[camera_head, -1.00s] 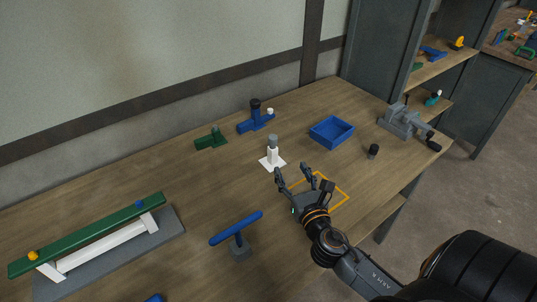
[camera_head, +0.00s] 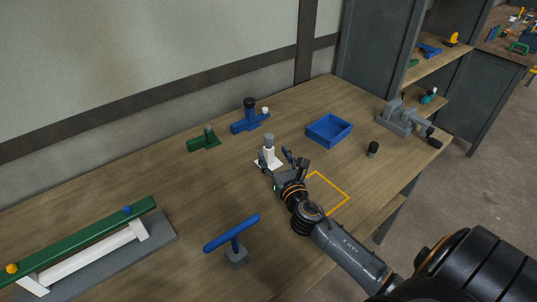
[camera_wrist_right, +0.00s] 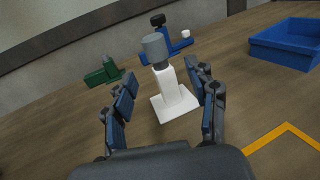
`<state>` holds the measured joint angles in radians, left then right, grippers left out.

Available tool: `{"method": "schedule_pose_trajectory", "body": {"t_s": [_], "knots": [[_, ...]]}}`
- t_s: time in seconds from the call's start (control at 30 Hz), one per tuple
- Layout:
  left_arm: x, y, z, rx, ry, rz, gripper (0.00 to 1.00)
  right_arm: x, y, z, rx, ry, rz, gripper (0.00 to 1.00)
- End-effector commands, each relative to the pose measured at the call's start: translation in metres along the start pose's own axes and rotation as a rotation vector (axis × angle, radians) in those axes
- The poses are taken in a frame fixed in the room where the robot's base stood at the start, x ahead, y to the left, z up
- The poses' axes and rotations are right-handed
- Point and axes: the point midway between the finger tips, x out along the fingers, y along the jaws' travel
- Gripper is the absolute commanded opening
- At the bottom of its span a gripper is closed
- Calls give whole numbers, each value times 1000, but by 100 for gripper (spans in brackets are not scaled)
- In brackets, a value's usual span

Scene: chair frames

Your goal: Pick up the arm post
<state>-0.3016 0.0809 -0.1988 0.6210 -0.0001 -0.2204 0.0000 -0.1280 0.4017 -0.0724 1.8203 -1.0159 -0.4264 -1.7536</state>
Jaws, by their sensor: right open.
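A white post with a grey cylindrical top (camera_head: 269,144), which I take to be the arm post, stands upright on a flat white square base on the workbench. In the right wrist view the white post (camera_wrist_right: 168,88) is in the middle, between the two fingers. My right gripper (camera_head: 276,157) is open and low over the bench, just on the near side of the post. Its fingers (camera_wrist_right: 161,78) reach to either side of the post, with a visible gap on the left. Whether the right finger touches it I cannot tell. My left gripper is not in view.
Behind the post are a green part (camera_head: 204,139) and a blue part with a black knob (camera_head: 249,117). A blue tray (camera_head: 329,130), a small black cylinder (camera_head: 372,149) and a grey vise (camera_head: 404,119) stand to the right. A blue T-shaped piece (camera_head: 232,235) stands nearer; an orange outline (camera_head: 333,181) marks bare bench.

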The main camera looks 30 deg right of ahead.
Motion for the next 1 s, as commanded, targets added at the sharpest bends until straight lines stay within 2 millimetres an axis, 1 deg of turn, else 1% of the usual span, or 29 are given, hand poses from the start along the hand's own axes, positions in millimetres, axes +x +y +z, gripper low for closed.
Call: {"method": "schedule_pose_trajectory", "body": {"t_s": [0.13, 0.3, 0.4, 0.5, 0.67, 0.7, 0.87, 0.9, 0.97, 1.0], "knots": [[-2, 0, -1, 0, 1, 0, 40, 14, 0, 1, 1, -1, -2, 58], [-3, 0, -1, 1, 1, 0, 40, 40, 0, 1, 0, -1, -2, 58], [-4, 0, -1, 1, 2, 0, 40, 49, 0, 0, 1, -1, -1, 58], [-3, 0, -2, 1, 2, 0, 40, 53, 0, 0, 1, 0, -1, 58], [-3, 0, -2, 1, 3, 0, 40, 53, 0, 0, 1, 0, 0, 58], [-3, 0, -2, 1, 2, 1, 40, 53, 0, 0, 1, 0, 0, 56], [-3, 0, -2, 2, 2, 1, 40, 52, 0, 0, 0, 0, 0, 23], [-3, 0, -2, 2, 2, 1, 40, 52, 0, 0, 0, 0, 0, 15], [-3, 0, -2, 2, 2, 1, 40, 52, 0, 0, 0, 0, 0, 3], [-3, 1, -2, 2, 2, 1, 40, 52, 0, 0, 0, 0, 0, 0]]}}
